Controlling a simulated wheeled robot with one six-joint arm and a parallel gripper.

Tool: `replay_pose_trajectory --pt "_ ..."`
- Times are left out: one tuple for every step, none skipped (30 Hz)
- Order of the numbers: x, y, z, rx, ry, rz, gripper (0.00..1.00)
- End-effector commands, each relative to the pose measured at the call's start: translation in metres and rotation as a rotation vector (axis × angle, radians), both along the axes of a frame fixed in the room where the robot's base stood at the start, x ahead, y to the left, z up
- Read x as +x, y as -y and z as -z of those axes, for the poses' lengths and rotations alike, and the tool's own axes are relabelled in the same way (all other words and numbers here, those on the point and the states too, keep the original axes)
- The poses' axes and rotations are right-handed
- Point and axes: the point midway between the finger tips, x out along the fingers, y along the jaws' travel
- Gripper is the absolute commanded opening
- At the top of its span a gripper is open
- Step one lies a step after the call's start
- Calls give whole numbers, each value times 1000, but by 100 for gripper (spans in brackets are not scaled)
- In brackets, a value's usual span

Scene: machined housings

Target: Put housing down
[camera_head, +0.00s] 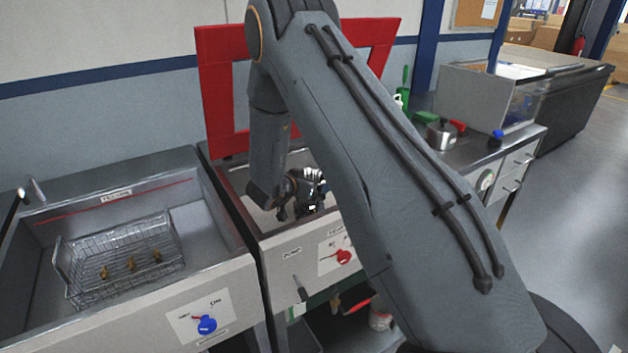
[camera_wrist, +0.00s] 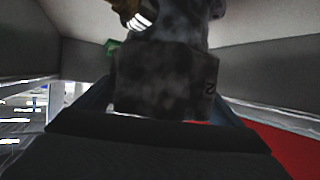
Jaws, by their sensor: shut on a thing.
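My gripper (camera_head: 303,190) is at the middle station, above or inside its open basin (camera_head: 236,180). In the wrist view my gripper (camera_wrist: 160,112) is shut on the housing (camera_wrist: 165,78), a dark grey mottled block with a small mark like a 2 on its right side. A brownish fitting with bright rings shows at the top of the housing. In the head view the housing is small and partly covered by my arm. I cannot tell whether it touches the basin floor.
A red frame (camera_head: 213,85) stands behind the middle station. The left sink (camera_head: 205,205) holds a wire basket (camera_head: 85,285) with several small brass-coloured parts. A blue knob (camera_head: 207,325) and a red knob (camera_head: 343,257) are on the fronts. A steel bench (camera_head: 475,158) with a kettle-like pot (camera_head: 441,135) stands right.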

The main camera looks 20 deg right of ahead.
Motion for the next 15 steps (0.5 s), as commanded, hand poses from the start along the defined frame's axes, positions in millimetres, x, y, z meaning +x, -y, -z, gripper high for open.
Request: replay_pose_trajectory --pt "0 0 1 0 0 0 91" --pt "0 0 1 0 0 0 96" --pt "0 0 1 0 0 0 100" --pt "0 0 1 0 0 0 100" --pt "0 0 1 0 0 0 100" --pt "0 0 1 0 0 0 100" --pt "0 0 1 0 0 0 100" --pt "0 0 1 0 0 0 100" --pt "0 0 1 0 0 0 100" --pt "0 0 0 0 0 0 100" --pt "0 0 -2 0 0 0 100" --pt "-1 -1 -3 0 0 -1 100" --pt "-2 -4 -4 0 0 -2 100" --pt "-4 -7 -5 0 0 -2 100" --pt "-7 -11 -7 0 0 -3 100"
